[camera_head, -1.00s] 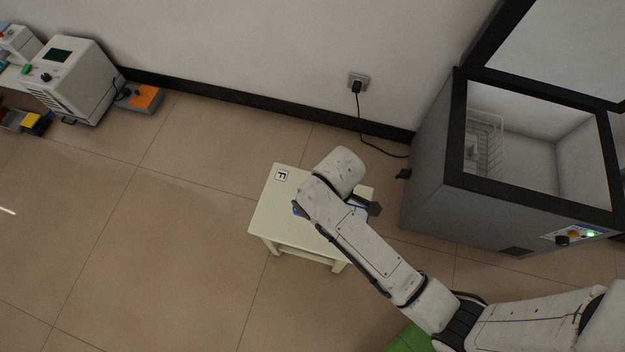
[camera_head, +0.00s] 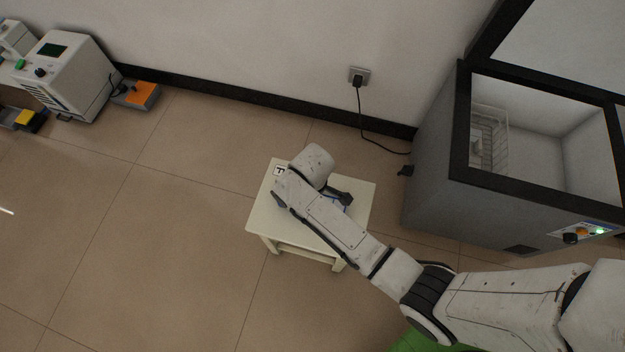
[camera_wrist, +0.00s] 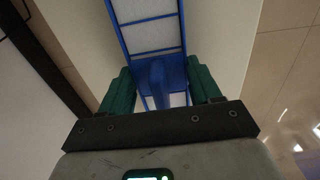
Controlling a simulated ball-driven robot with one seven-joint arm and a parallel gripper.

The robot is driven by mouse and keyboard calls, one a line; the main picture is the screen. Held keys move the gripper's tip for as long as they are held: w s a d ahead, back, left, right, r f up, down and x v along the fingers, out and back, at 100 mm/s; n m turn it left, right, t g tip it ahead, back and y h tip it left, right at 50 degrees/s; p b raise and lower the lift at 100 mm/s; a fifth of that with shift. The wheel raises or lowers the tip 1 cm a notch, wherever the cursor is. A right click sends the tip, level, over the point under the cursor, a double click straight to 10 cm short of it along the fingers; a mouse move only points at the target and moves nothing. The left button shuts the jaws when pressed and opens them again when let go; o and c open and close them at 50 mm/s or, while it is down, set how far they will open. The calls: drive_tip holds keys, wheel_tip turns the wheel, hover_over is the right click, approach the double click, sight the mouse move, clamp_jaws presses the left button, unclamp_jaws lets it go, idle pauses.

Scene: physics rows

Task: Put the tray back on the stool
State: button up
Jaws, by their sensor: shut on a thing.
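The stool (camera_head: 262,222) is a low cream stool with a marked label on its top, standing on the tiled floor in the middle of the head view. Its top also shows in the wrist view (camera_wrist: 222,40). The tray (camera_wrist: 157,70) is blue with crossbars and pale parts between them. I cannot tell whether the tray touches the stool.
A grey chest (camera_head: 430,165) with its lid open and a wire basket (camera_head: 490,135) inside stands right of the stool. Its cord runs to a wall socket (camera_head: 359,76). A white machine (camera_head: 68,75) and an orange-topped box (camera_head: 141,93) are at the left. Floor left of the stool is clear.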

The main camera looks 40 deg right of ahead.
drive_tip(key=o, duration=1.3)
drive_tip(key=shift+f, duration=0.1)
drive_tip(key=shift+o, duration=0.2)
wheel_tip(320, 180, up, 12)
drive_tip(key=p, duration=0.3)
drive_tip(key=s+d+r+m, duration=0.3)
drive_tip(key=s, duration=0.5)
drive_tip(key=s+d+r+m+t, duration=0.1)
drive_tip(key=s+d+r+m, duration=0.2)
drive_tip(key=s, duration=0.5)
drive_tip(key=shift+s+d+m, duration=0.4)
drive_tip(key=shift+d+m, duration=0.35)
drive_tip(key=shift+m, duration=0.05)
drive_tip(key=shift+r, duration=0.1)
drive_tip(key=shift+c, duration=0.2)
